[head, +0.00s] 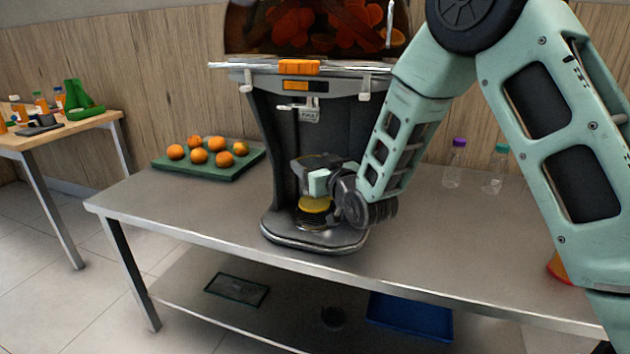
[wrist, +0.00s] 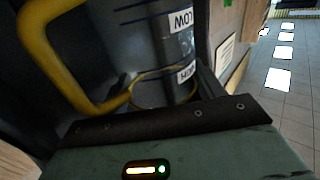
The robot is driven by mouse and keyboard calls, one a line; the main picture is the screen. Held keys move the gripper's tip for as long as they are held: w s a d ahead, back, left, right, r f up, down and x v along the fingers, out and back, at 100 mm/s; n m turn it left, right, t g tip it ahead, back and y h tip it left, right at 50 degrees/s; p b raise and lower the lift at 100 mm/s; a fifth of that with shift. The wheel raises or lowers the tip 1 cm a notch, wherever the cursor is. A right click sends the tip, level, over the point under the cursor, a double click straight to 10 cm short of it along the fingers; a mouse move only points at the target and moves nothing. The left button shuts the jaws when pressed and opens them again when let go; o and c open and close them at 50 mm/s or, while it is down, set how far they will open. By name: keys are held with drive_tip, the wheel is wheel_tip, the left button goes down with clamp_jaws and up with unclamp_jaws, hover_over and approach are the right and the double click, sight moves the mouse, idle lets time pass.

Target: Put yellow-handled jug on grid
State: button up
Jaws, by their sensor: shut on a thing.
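The yellow-handled jug is see-through. Its yellow part (head: 315,204) shows low in the juicer's front recess, just above the dark round grid (head: 314,221) on the juicer's base. In the wrist view the yellow handle (wrist: 50,50) loops at the left, and the clear wall (wrist: 150,40) carries dark marks and white labels. My gripper (head: 320,183) is inside the recess, shut on the jug. In the wrist view its green and black edge (wrist: 170,122) crosses below the jug. My gripper and wrist hide part of the jug. I cannot tell whether its bottom touches the grid.
The orange juicer (head: 330,130) stands on a steel table (head: 200,215). A green tray (head: 225,174) with several oranges lies left of it. Two clear bottles, purple-capped (head: 455,165) and green-capped (head: 496,170), stand to the right. The table's front left is bare.

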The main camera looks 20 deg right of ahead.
wheel_tip(320, 180, down, 4)
drive_tip(key=shift+r+b, duration=0.1)
drive_tip(key=shift+b, duration=0.25)
drive_tip(key=shift+w+d, duration=0.1)
drive_tip(key=shift+w, duration=0.05)
drive_tip(key=shift+f, duration=0.2)
drive_tip(key=shift+f, duration=0.15)
drive_tip(key=o, duration=1)
